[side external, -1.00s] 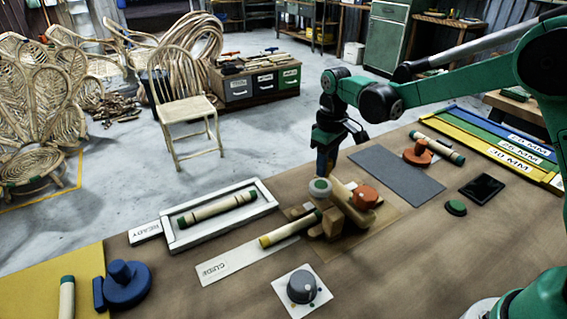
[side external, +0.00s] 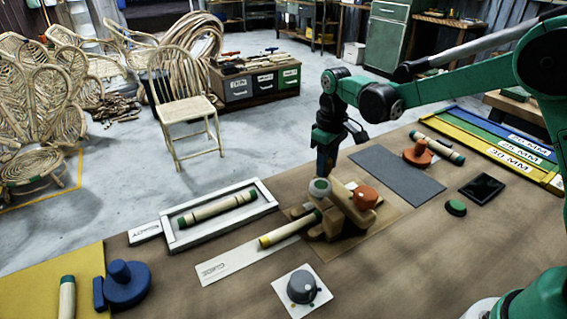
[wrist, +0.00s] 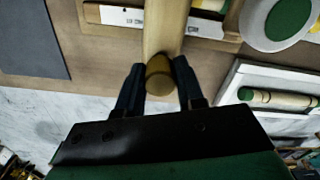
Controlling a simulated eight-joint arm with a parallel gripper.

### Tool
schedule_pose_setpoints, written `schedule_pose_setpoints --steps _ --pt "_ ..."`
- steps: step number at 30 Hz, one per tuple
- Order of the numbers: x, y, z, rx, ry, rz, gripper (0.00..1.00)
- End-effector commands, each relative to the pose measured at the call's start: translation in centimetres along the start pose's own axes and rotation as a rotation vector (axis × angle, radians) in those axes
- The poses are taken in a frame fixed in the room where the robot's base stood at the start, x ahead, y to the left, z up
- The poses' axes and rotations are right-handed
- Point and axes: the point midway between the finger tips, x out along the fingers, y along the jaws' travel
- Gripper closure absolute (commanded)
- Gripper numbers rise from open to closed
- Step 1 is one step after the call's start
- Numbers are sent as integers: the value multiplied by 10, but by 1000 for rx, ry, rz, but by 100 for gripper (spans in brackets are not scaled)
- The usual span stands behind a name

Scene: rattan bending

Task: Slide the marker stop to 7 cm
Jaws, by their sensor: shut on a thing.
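My gripper (wrist: 160,88) has its two dark fingers on either side of the rounded, brass-coloured end of a wooden handle (wrist: 160,74) in the wrist view. In the side view my gripper (side external: 325,172) points down at the back of the wooden bending jig (side external: 328,230), and its fingertips are partly hidden. The jig carries a pale disc with a green centre (side external: 320,188) and an orange knob (side external: 365,196). A white printed strip (wrist: 120,16) lies beside the handle in the wrist view, its marks too small to read. I cannot pick out the marker stop with certainty.
A rattan piece with a yellow end (side external: 290,229) runs from the jig over the white guide strip (side external: 235,264). A white tray (side external: 173,243) holds a green-ended piece. A grey mat (side external: 398,175) lies behind the jig. A dial (side external: 302,287) sits in front.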

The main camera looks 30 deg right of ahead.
Motion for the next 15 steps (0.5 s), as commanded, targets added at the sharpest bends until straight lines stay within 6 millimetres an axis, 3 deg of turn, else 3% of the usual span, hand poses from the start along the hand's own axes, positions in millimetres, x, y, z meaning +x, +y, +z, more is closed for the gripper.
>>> schedule_pose_setpoints --steps 11,15 --pt "-1 0 0 0 -1 -1 100" --pt "-1 13 4 3 -1 0 100"
